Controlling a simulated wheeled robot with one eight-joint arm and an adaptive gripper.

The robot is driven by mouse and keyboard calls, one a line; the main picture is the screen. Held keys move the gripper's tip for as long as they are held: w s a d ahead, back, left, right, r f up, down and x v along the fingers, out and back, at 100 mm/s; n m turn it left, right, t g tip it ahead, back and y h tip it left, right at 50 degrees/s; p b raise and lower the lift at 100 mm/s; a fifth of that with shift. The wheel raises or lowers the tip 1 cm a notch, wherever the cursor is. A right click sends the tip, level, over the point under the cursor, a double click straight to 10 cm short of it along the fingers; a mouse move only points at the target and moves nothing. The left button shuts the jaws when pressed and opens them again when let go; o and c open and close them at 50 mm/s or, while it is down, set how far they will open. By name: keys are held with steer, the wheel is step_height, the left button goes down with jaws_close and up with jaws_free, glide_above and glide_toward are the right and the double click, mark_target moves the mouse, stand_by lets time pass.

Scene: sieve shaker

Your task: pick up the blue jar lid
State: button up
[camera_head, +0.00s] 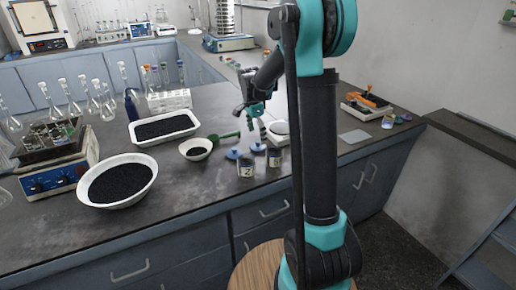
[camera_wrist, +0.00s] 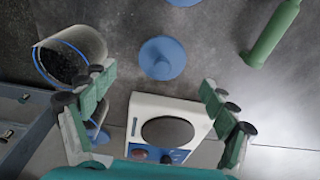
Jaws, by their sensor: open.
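Two blue jar lids lie on the dark bench in the head view, one on the left (camera_head: 233,153) and one on the right (camera_head: 257,147). In the wrist view, one round blue lid with a central knob (camera_wrist: 162,57) lies flat near the upper middle. Another blue lid (camera_wrist: 183,2) is cut off by the top edge. My gripper (camera_head: 257,124) is above the bench near the lids. Its fingers (camera_wrist: 156,84) are spread and empty, with the central lid beyond the gap between them. Its height over the lid is hard to judge.
Jars (camera_head: 246,167) (camera_head: 274,157) stand in front of the lids; an open jar with dark contents (camera_wrist: 75,52) is beside my left finger. A white balance (camera_wrist: 145,112) is below the lid. A green-handled scoop (camera_wrist: 272,35) lies right. Bowls (camera_head: 122,203) (camera_head: 195,157) are left.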

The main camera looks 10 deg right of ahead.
mark_target(258, 142)
steer(key=shift+w+d+f, duration=0.1)
steer(key=shift+f, duration=1.05)
steer(key=shift+w+d+f, duration=0.1)
steer(key=shift+f, duration=1.05)
steer(key=c, duration=1)
steer(key=shift+c, duration=0.2)
steer(key=shift+r, duration=0.1)
